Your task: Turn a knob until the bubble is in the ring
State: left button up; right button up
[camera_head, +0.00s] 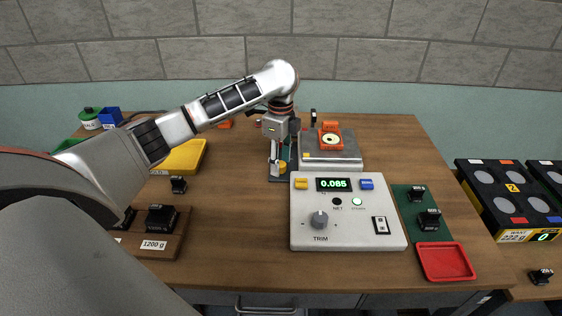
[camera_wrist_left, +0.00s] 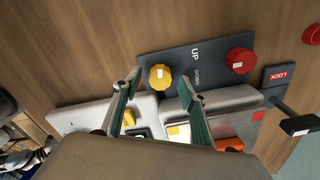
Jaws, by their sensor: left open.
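My left gripper (camera_head: 279,158) reaches down behind the display console, with its fingers apart. In the left wrist view, the open fingertips (camera_wrist_left: 159,84) appear on either side of a yellow faceted knob (camera_wrist_left: 160,77); I cannot tell whether they touch it. A red knob (camera_wrist_left: 240,61) sits on the same dark plate (camera_wrist_left: 205,50), marked UP and DOWN. An orange bubble level (camera_head: 331,138) with a round yellow vial stands on the grey scale (camera_head: 345,160); the bubble's place is too small to tell. My right gripper is out of view.
The white console (camera_head: 300,230) reads 0.085 and has a TRIM knob (camera_head: 319,220). A LOCK plate (camera_wrist_left: 280,76) with a black lever (camera_wrist_left: 298,124) lies beside the red knob. Black weights (camera_head: 161,217), a yellow tray (camera_head: 182,157) and a red tray (camera_head: 446,262) stand around.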

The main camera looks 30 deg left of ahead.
aim_at(281, 164)
pick_arm(q)
jog(key=shift+f, duration=0.25)
jog(key=c, duration=1.1)
jog(key=shift+a+r+n, duration=0.1)
jog(key=shift+n, duration=2.5)
jog(key=o, duration=1.1)
notch_tip(281, 164, up, 12)
